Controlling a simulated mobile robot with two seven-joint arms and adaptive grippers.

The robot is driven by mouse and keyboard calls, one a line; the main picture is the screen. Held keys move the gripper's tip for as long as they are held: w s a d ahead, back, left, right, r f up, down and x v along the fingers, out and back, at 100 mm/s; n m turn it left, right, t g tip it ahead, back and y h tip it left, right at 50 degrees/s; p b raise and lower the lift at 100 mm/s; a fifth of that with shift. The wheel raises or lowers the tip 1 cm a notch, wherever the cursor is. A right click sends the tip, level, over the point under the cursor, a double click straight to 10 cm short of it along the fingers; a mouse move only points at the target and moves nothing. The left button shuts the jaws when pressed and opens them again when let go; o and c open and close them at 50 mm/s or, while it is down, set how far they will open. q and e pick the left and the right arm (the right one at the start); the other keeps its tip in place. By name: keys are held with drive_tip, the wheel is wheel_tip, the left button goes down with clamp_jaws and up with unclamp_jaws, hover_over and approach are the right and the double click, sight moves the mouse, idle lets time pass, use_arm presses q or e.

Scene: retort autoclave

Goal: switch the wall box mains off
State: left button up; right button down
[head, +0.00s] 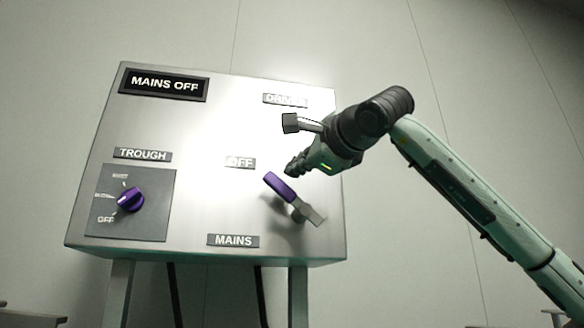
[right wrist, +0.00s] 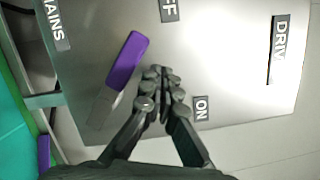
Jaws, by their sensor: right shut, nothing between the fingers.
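The wall box (head: 205,120) is a grey metal cabinet with a black plate (head: 164,85) at top left reading "MAINS OFF". The mains lever (head: 279,187) has a purple grip on a metal arm, above and right of the "MAINS" label (head: 233,240). Its grip end slants up and left towards the "OFF" label (head: 240,162). My right gripper (head: 295,168) is shut and empty, just above and right of the grip. In the right wrist view, the shut fingertips (right wrist: 162,84) are right beside the purple grip (right wrist: 127,60); contact cannot be told. My left gripper is out of view.
A purple trough knob (head: 131,199) sits on a dark panel at the box's lower left. An "ON" label (right wrist: 201,108) shows right of the fingers in the wrist view. The box stands on legs before a plain wall, with free room in front.

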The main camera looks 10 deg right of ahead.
use_arm(q)
drive_tip(key=shift+b, duration=0.3)
use_arm(e)
drive_tip(key=s+d+r, duration=0.3)
drive_tip(key=s+r, duration=0.1)
drive_tip(key=s, duration=0.5)
drive_tip(key=shift+s+d, duration=0.3)
